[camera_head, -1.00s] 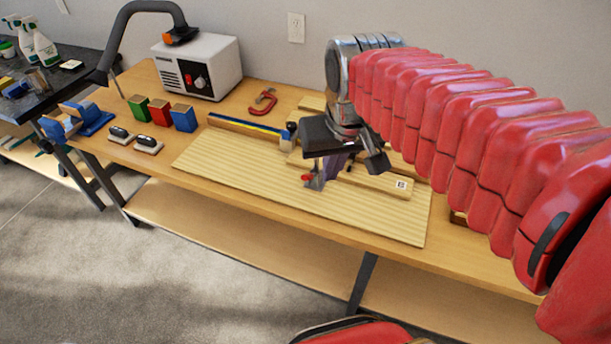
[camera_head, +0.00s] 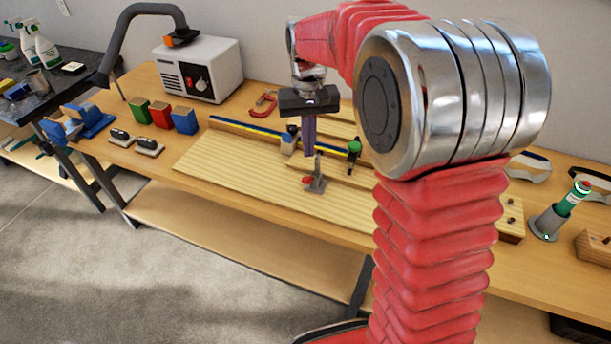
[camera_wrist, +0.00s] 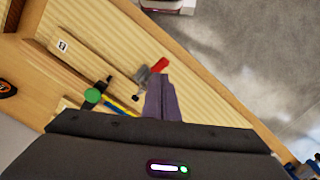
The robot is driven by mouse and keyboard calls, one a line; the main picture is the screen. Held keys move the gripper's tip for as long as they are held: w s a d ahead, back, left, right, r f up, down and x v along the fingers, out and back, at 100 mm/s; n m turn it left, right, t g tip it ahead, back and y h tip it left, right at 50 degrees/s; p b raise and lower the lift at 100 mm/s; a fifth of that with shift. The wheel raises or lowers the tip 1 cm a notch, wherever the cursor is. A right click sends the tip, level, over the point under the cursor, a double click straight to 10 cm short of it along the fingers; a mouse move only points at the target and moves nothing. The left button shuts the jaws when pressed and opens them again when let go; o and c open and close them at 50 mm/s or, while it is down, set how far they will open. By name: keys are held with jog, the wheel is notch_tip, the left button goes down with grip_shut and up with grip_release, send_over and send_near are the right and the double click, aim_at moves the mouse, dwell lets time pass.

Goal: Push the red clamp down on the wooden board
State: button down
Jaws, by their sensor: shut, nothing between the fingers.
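A metal toggle clamp (camera_head: 317,185) with a red-tipped handle (camera_head: 307,180) is mounted on the wooden board (camera_head: 235,172). A metal part stands upright, and the red tip sticks out to the left. In the wrist view the clamp (camera_wrist: 144,79) and its red handle (camera_wrist: 159,64) lie just beyond the fingertips. My gripper (camera_head: 309,153) points down, shut and empty, just behind and above the clamp in the head view. Its fingers (camera_wrist: 160,90) show as purple-grey tips in the wrist view. I cannot tell whether they touch the clamp.
A red C-clamp (camera_head: 263,104) lies at the back. Coloured blocks (camera_head: 183,118) and a white machine (camera_head: 198,67) stand left. The board's left part is clear.

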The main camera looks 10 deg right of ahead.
aim_at(307, 177)
jog(key=shift+w+f, duration=0.7)
jog(key=shift+f, duration=0.05)
jog(key=shift+f, duration=0.15)
jog(key=shift+s+f, duration=0.2)
jog(key=shift+f, duration=1.5)
jog(key=shift+s+f, duration=0.15)
jog(key=shift+f, duration=1.55)
jog(key=shift+f, duration=2.15)
